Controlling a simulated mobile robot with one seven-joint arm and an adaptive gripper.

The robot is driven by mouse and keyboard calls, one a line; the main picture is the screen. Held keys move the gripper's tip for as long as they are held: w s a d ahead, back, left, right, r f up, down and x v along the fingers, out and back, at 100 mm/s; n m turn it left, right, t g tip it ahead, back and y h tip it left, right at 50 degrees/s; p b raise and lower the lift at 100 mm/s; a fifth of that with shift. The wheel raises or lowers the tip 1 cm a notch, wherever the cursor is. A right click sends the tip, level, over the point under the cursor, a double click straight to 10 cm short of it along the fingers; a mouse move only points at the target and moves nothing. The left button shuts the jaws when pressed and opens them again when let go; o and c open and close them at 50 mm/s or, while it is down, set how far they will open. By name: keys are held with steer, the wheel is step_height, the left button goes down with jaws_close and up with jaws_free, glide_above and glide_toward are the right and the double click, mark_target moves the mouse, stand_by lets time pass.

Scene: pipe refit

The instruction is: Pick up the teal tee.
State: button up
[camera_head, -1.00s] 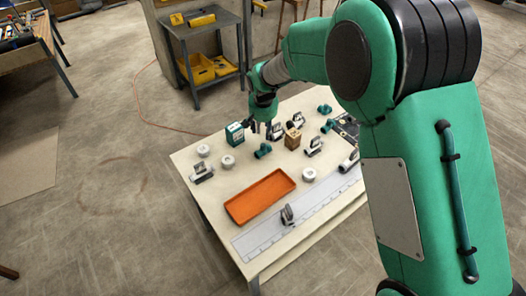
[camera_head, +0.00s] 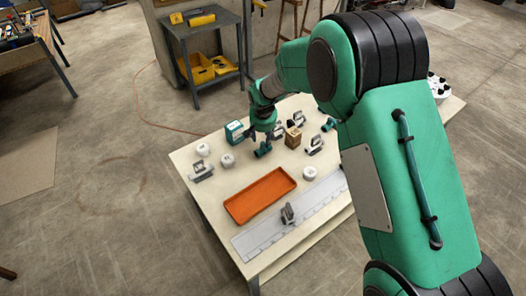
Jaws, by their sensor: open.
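A small teal fitting (camera_head: 263,151), which looks like a tee, lies on the cream table behind the orange tray. Another teal fitting (camera_head: 329,125) lies farther right, partly near my arm; its exact shape is too small to tell. My gripper (camera_head: 267,138) points down just above and behind the first teal fitting. It is open, with nothing visibly held. At this size I cannot tell whether its fingers touch the fitting.
The orange tray (camera_head: 260,196) is at the table's middle. A wooden block (camera_head: 293,138), grey-white fittings (camera_head: 314,145), white round pieces (camera_head: 227,160) and a teal-white box (camera_head: 234,132) stand close around. A grey clamp (camera_head: 288,214) sits on the pale strip (camera_head: 262,235) in front.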

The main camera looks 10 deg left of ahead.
mark_target(263, 143)
steer(key=shift+f, duration=0.15)
steer(key=shift+b+x, duration=0.8)
steer(key=shift+x, duration=1.7)
steer(key=shift+w+d, duration=0.1)
steer(key=shift+w, duration=0.05)
jaws_close()
